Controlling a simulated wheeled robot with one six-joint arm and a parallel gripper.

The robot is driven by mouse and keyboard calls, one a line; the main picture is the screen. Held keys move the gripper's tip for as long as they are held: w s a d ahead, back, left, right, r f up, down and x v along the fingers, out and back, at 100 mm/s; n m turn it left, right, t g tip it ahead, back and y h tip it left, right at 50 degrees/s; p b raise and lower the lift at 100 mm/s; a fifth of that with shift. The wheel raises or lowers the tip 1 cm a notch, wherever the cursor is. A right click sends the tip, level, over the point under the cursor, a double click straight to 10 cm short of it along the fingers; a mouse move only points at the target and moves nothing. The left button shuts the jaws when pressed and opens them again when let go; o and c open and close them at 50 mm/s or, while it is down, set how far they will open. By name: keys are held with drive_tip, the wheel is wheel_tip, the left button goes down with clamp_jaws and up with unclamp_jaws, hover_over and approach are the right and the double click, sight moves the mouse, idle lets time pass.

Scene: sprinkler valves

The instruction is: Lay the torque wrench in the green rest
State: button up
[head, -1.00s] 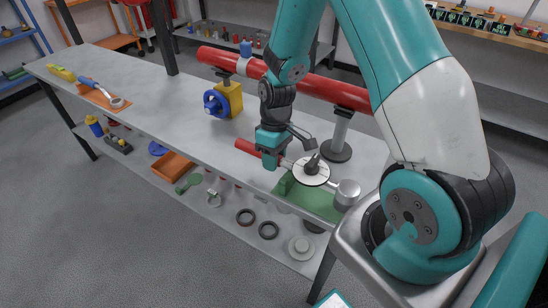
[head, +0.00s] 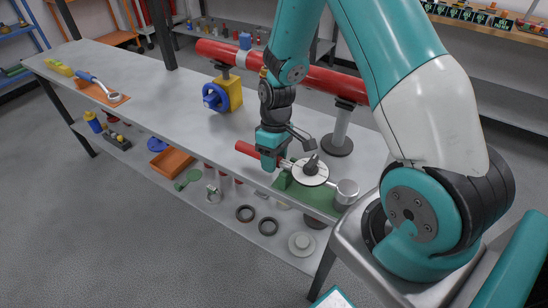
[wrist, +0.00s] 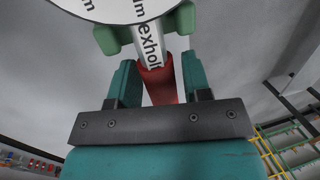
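The torque wrench has a red handle (head: 247,148), a white round dial (head: 310,172) and a grey cylindrical head (head: 347,190). The green rest (head: 322,199) is on the bench under the wrench, with an upright green block below the shaft. In the wrist view, green posts (wrist: 181,18) flank the shaft by the dial. I cannot tell whether the shaft touches the rest.
A long red pipe (head: 215,55) on grey stands runs behind the wrench. A yellow block with a blue handwheel (head: 215,97) is left of it. A blue-handled tool (head: 88,78) lies on an orange mat farther left. The bench between is clear.

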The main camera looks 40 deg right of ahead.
drive_tip(key=shift+o, duration=1)
drive_tip(key=v, duration=1.7)
drive_tip(key=shift+r, duration=0.2)
drive_tip(key=shift+d, duration=0.1)
